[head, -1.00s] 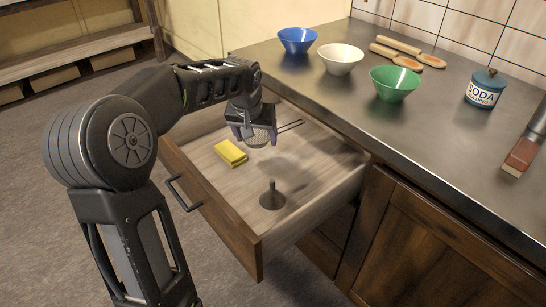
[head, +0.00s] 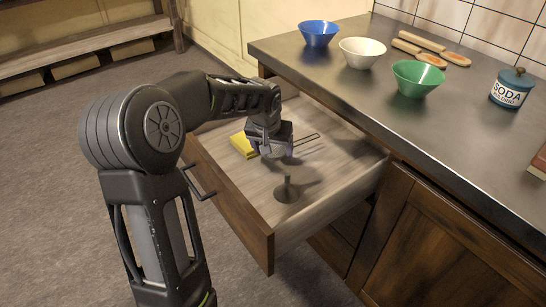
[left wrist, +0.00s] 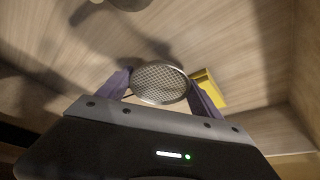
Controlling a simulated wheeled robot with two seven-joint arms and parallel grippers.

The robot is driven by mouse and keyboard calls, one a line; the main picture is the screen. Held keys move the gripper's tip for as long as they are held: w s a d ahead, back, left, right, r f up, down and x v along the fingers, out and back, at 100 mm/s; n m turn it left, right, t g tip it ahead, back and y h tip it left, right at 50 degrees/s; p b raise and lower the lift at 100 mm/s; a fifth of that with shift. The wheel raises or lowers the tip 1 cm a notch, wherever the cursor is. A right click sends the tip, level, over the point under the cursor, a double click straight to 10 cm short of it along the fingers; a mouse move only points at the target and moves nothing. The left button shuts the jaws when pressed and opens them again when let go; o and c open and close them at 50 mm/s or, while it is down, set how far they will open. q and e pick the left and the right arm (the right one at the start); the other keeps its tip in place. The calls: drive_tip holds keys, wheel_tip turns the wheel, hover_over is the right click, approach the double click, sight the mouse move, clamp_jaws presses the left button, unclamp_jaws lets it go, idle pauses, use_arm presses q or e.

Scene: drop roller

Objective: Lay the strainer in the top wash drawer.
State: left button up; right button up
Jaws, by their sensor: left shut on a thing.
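The top drawer (head: 262,187) is pulled open under the counter. My left gripper (head: 277,148) is over the inside of the drawer, toward its far part. It is shut on the strainer (left wrist: 160,82), a round mesh disc with a metal rim, which shows between the purple fingers in the left wrist view. I cannot tell whether the strainer touches the drawer floor. My right gripper is not in view.
In the drawer, a yellow sponge (head: 240,145) lies left of the gripper and a dark sink plug-like object with an upright stem (head: 287,190) stands nearer. On the counter are blue (head: 319,33), white (head: 362,52) and green (head: 417,78) bowls, wooden spoons (head: 420,51) and a soda jar (head: 511,88).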

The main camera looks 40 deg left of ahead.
use_arm(q)
drive_tip(key=shift+f, duration=1.3)
drive_tip(key=shift+f+b, duration=0.2)
drive_tip(key=shift+b, duration=0.15)
drive_tip(key=o, duration=1.1)
drive_tip(key=shift+r, duration=0.2)
drive_tip(key=shift+r+p, duration=0.2)
drive_tip(key=shift+p, duration=0.1)
drive_tip(key=p+v, duration=0.2)
drive_tip(key=v, duration=0.9)
drive_tip(key=shift+s+r, duration=0.3)
